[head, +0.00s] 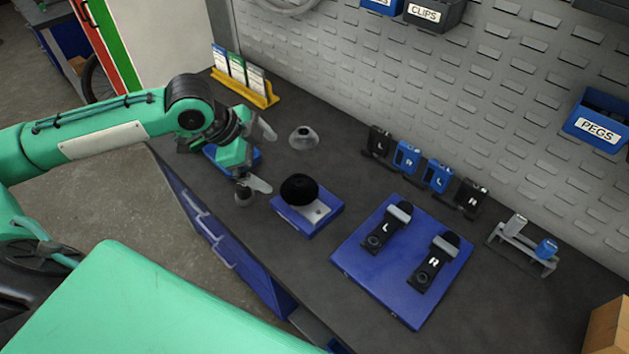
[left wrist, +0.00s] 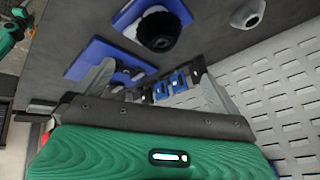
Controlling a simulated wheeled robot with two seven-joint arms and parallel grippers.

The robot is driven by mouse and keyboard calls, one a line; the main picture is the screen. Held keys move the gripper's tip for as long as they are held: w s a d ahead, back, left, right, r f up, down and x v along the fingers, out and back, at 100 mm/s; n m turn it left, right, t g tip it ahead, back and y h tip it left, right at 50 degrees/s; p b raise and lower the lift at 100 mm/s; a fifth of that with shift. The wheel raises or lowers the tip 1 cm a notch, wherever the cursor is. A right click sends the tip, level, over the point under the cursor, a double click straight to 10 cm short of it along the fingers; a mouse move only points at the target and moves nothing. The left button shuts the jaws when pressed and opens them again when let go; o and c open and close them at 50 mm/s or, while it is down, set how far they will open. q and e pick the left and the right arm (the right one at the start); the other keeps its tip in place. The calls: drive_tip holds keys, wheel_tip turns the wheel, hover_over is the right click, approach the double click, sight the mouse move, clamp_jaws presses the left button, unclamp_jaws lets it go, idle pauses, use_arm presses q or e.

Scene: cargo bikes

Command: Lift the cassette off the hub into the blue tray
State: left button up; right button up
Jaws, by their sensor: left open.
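A black rounded piece (head: 299,187) sits on a blue base with a silver plate (head: 318,211); it also shows in the left wrist view (left wrist: 158,27). A grey cone-shaped piece (head: 303,137) stands behind it on the bench and shows in the left wrist view (left wrist: 248,12). I cannot tell surely which is the cassette or the hub. A blue tray-like piece (head: 257,158) is mostly hidden behind my left gripper (head: 270,161). This gripper is open and empty, left of the black piece and apart from it; its fingers show in the left wrist view (left wrist: 158,76).
A blue board (head: 345,262) holds two black pedals marked L and R. Several lettered blocks (head: 406,157) and a small grey rack (head: 520,250) stand near the pegboard wall. A yellow card holder (head: 245,90) is at the back left.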

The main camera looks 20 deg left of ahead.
use_arm(q)
approach(294, 185)
drive_tip(key=f, duration=0.2)
drive_tip(key=shift+w+d+f+p, duration=0.2)
drive_tip(key=shift+w+d+f, duration=0.2)
drive_tip(key=shift+w, duration=0.1)
drive_tip(key=shift+w+d+f+p, duration=0.2)
drive_tip(key=shift+w+d+f, duration=0.15)
drive_tip(key=shift+w, duration=0.15)
drive_tip(key=shift+w+d+f, duration=0.1)
drive_tip(key=shift+f, duration=0.2)
drive_tip(key=shift+d+f+p, duration=0.1)
drive_tip(key=shift+f+p, duration=0.2)
drive_tip(key=shift+f, duration=0.1)
drive_tip(key=p+x, duration=0.1)
drive_tip(key=x, duration=0.2)
drive_tip(key=shift+w+d+f, duration=0.1)
drive_tip(key=shift+w+f, duration=0.05)
drive_tip(key=shift+f, duration=0.15)
drive_tip(key=shift+w+f, duration=0.1)
drive_tip(key=shift+f, duration=0.15)
drive_tip(key=shift+c, duration=0.4)
drive_tip(key=c, duration=1.1)
drive_tip(key=shift+c, duration=0.4)
use_arm(e)
drive_tip(key=s+a+r, duration=0.2)
drive_tip(key=a, duration=0.1)
drive_tip(key=shift+s+r, duration=0.15)
drive_tip(key=shift+s, duration=0.25)
drive_tip(key=shift+d, duration=0.15)
